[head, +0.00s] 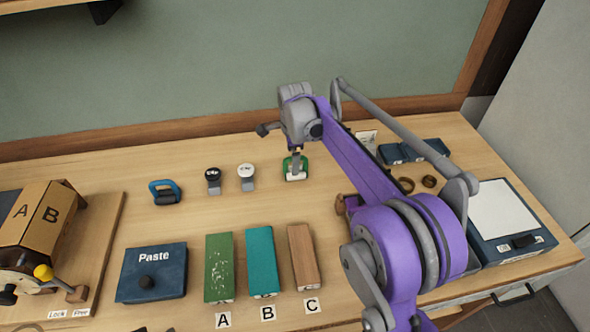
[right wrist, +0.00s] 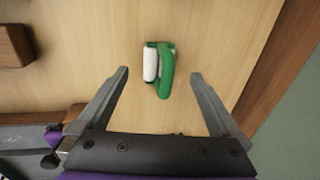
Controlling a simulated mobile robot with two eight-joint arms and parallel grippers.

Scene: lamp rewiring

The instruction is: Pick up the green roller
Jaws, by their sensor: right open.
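The green roller (head: 302,166) lies on the wooden table near the back wall; it has a green handle and a white roll. It also shows in the right wrist view (right wrist: 167,72), ahead of the fingers and between their lines. My right gripper (right wrist: 160,75) is open and empty, with one finger to each side of the roller's near end. In the head view my right gripper (head: 296,163) hangs over the roller, pointing down, and partly covers it. Contact with the roller is not visible. My left gripper is not in view.
A blue-handled tool (head: 163,193) and two small capped tools, black (head: 213,180) and white (head: 246,177), stand left of the roller. In front are the Paste box (head: 152,272) and blocks A (head: 218,268), B (head: 261,262) and C (head: 303,257). A white-topped blue box (head: 505,218) is at right.

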